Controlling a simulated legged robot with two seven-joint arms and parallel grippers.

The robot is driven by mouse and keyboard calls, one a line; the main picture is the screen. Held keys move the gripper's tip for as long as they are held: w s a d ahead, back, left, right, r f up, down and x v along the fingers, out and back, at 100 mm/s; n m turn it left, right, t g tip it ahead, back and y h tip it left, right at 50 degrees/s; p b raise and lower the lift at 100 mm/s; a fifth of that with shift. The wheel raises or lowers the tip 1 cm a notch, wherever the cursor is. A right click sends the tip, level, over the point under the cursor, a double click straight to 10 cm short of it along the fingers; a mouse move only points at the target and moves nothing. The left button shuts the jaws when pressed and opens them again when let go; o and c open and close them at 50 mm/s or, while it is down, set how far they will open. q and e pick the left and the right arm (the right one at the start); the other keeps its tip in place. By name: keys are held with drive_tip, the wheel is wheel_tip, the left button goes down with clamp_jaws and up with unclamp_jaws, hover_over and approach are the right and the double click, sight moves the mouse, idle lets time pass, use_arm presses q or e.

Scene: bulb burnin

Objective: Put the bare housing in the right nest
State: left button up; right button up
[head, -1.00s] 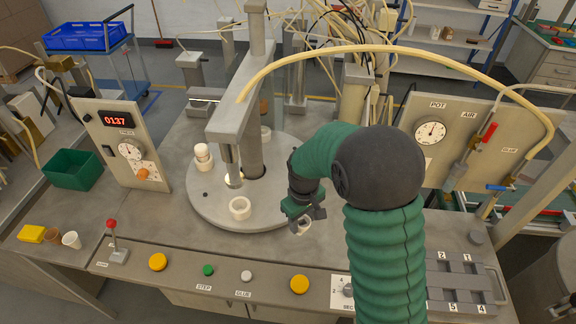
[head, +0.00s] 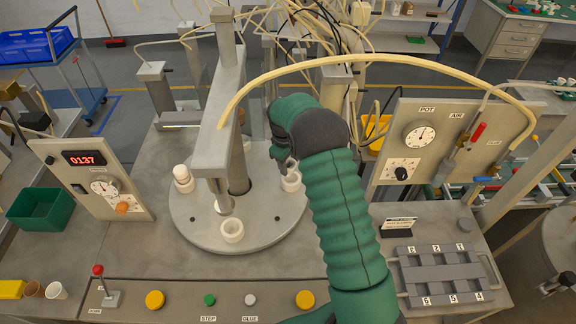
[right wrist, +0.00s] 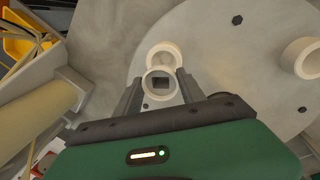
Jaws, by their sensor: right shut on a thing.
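My right gripper (head: 284,162) is at the right side of the round grey turntable (head: 205,236). It is shut on the bare housing, a small off-white ring (right wrist: 159,85) between the fingers in the right wrist view. The right nest (head: 291,184), a white ring on the turntable, is directly below the gripper in the head view. In the right wrist view the nest (right wrist: 166,53) shows partly behind the housing, offset from it. I cannot tell whether they touch. The left gripper is out of view.
The front nest (head: 232,231) looks empty. The left nest holds a white piece (head: 182,174). A grey press column and arm (head: 227,95) stand over the turntable. A hose arches above my right arm. A slotted grey tray (head: 446,274) lies at the front right.

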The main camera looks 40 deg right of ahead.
sight(291, 171)
drive_tip(key=f, duration=0.1)
drive_tip(key=f+p, duration=0.1)
drive_tip(key=d+f, duration=0.1)
drive_tip(key=shift+s+d, duration=0.1)
drive_tip(key=shift+s, duration=0.3)
drive_tip(key=shift+f, duration=0.2)
drive_tip(key=shift+w+a+f, duration=0.2)
drive_tip(key=shift+w+a, duration=0.1)
drive_tip(key=shift+a, duration=0.15)
drive_tip(key=shift+s+a+f, duration=0.1)
drive_tip(key=shift+f, duration=0.05)
drive_tip(key=shift+d+f+b, duration=0.2)
drive_tip(key=shift+b, duration=0.1)
drive_tip(key=o, duration=1.3)
drive_tip(key=shift+d+f, duration=0.1)
drive_tip(key=shift+d, duration=0.1)
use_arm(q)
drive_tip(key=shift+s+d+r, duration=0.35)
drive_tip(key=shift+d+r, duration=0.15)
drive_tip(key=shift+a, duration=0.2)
use_arm(e)
drive_tip(key=shift+a, duration=0.2)
